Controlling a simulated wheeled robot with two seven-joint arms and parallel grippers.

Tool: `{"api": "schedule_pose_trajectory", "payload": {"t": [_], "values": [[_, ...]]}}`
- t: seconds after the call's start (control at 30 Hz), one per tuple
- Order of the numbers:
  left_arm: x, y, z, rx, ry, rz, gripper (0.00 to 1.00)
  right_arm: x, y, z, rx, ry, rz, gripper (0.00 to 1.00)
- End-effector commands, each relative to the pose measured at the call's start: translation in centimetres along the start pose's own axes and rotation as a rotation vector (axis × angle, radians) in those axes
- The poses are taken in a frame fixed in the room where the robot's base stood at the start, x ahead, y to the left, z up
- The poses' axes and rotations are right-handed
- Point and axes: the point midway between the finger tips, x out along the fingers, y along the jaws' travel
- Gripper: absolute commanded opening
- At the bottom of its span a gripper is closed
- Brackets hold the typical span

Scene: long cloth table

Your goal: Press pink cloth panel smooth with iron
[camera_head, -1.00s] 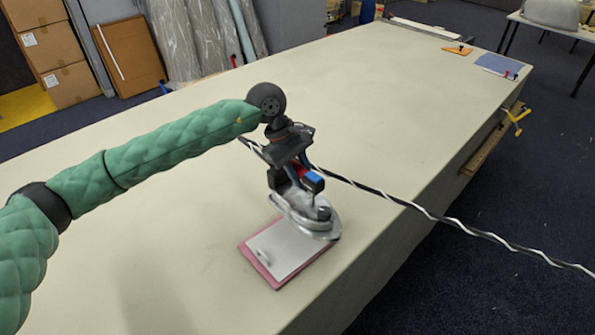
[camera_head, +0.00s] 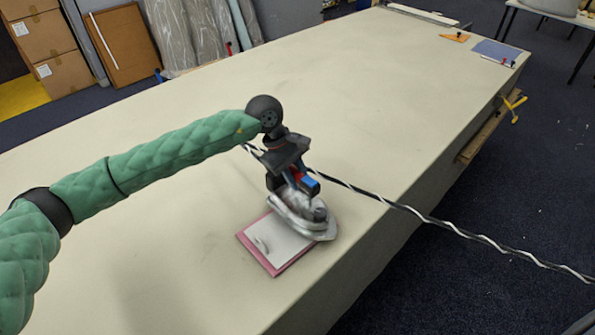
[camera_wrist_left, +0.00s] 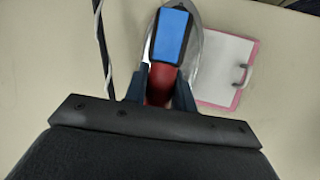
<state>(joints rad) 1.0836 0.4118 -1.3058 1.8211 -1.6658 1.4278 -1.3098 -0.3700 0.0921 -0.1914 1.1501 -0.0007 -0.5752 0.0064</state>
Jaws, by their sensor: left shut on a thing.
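My left gripper (camera_head: 290,178) is shut on the handle of a silver iron (camera_head: 302,215). In the left wrist view, the gripper (camera_wrist_left: 160,92) grips the iron's red and blue handle (camera_wrist_left: 171,38). The pink cloth panel (camera_head: 270,268) lies on the table, mostly covered by a white sheet (camera_head: 275,243); its pink edge also shows in the wrist view (camera_wrist_left: 235,106). A small silver handle-like piece lies on the sheet. The iron is over the panel's far right part, hiding it. I cannot tell whether its sole touches. My right gripper is out of view.
The long cloth table (camera_head: 330,85) is wide and clear beyond the panel. Its right edge runs close by the iron. A black-and-white cord (camera_head: 430,218) runs from the iron area off to the right. A blue mat (camera_head: 497,50) and orange triangle (camera_head: 455,37) lie far off.

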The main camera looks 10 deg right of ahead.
Motion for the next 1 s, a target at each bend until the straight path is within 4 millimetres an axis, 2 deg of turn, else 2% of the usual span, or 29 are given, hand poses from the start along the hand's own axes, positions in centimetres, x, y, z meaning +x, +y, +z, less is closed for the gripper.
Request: {"api": "schedule_pose_trajectory", "payload": {"t": [0.4, 0.5, 1.0], "values": [[-0.20, 0.12, 0.06, 0.002, 0.000, 0.003, 0.00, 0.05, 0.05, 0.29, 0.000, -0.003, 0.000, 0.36], [-0.19, 0.12, 0.06, 0.002, 0.000, 0.003, 0.00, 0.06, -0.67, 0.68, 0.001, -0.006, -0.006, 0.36], [0.17, 0.04, -0.09, 0.002, 0.000, 0.003, 0.00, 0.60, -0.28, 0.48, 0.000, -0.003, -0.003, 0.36]]}}
